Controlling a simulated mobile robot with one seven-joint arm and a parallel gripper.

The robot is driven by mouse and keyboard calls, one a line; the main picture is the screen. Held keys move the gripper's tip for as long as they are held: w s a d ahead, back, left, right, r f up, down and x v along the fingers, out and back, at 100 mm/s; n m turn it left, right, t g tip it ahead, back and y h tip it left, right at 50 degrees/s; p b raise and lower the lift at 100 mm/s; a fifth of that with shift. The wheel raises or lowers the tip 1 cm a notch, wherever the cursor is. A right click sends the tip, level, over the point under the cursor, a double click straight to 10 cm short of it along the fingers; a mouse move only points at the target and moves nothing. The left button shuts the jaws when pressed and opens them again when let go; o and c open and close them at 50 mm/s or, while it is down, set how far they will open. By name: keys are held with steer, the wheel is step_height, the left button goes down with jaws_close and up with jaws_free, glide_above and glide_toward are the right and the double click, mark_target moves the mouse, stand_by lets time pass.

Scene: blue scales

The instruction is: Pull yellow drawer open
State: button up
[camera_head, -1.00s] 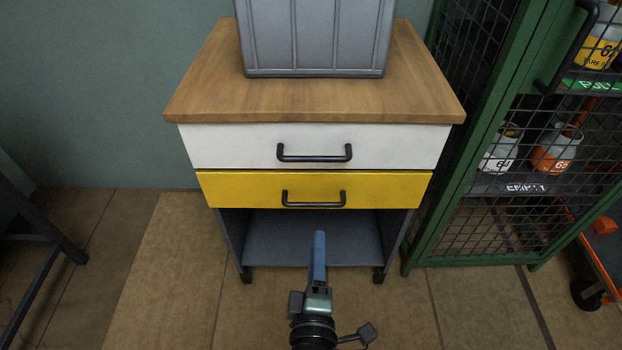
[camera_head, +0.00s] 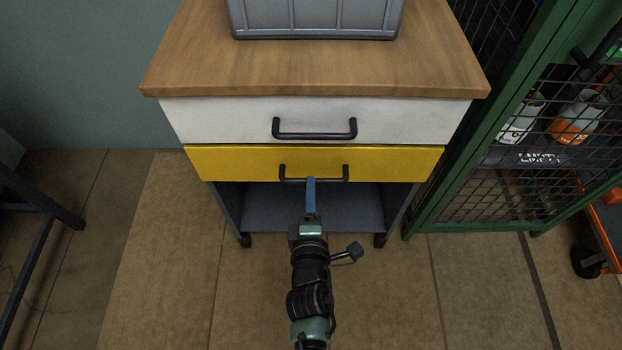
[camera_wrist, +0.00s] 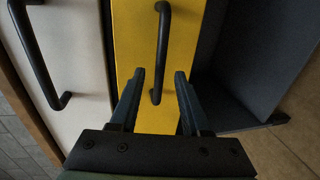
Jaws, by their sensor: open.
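The yellow drawer (camera_head: 235,163) is the lower drawer of a small wheeled cabinet and appears shut. Its black bar handle (camera_head: 313,179) runs across the middle of its front. My gripper (camera_head: 311,181) is just in front of the handle in the head view. In the wrist view the yellow drawer (camera_wrist: 180,60) and its handle (camera_wrist: 162,50) run upright in the picture. There my gripper (camera_wrist: 158,75) is open, with one finger on each side of the handle's lower end. I cannot tell whether the fingers touch it.
A white drawer (camera_head: 220,120) with its own black handle sits above. A grey bin (camera_head: 315,18) stands on the wooden top (camera_head: 200,65). The cabinet's lower shelf (camera_head: 350,205) is empty. A green mesh cage (camera_head: 470,140) stands close on the right. The floor in front is clear.

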mark_target(284, 163)
steer(key=shift+x, duration=2.2)
jaws_close()
